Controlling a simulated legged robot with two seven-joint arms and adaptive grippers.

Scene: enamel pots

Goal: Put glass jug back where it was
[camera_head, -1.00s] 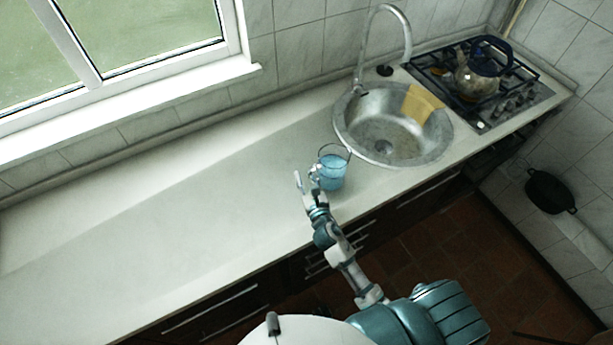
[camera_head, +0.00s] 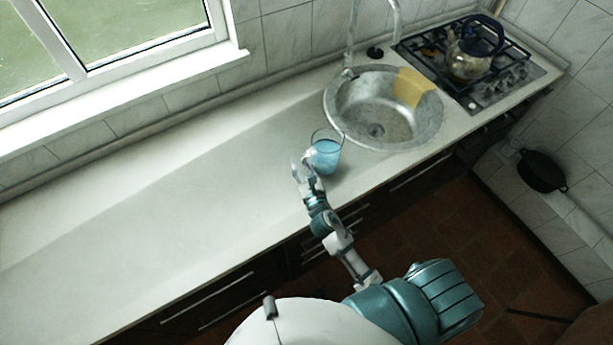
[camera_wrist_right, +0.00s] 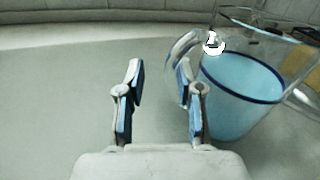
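The glass jug (camera_head: 327,158) stands upright on the counter (camera_head: 150,215), just in front of the sink. It is clear at the top and blue lower down. In the right wrist view the jug (camera_wrist_right: 238,95) is at the right, with a curved handle (camera_wrist_right: 181,46) on its left side. My right gripper (camera_head: 301,163) is beside the jug, on its left. In the right wrist view the fingers of this gripper (camera_wrist_right: 160,88) are apart with nothing between them. The right finger overlaps the handle in the picture; I cannot tell if they touch. My left gripper is not in view.
A kettle (camera_head: 468,62) stands on the stove (camera_head: 503,82). A dark pot (camera_head: 541,171) is at the far right. The counter left of my right gripper is clear.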

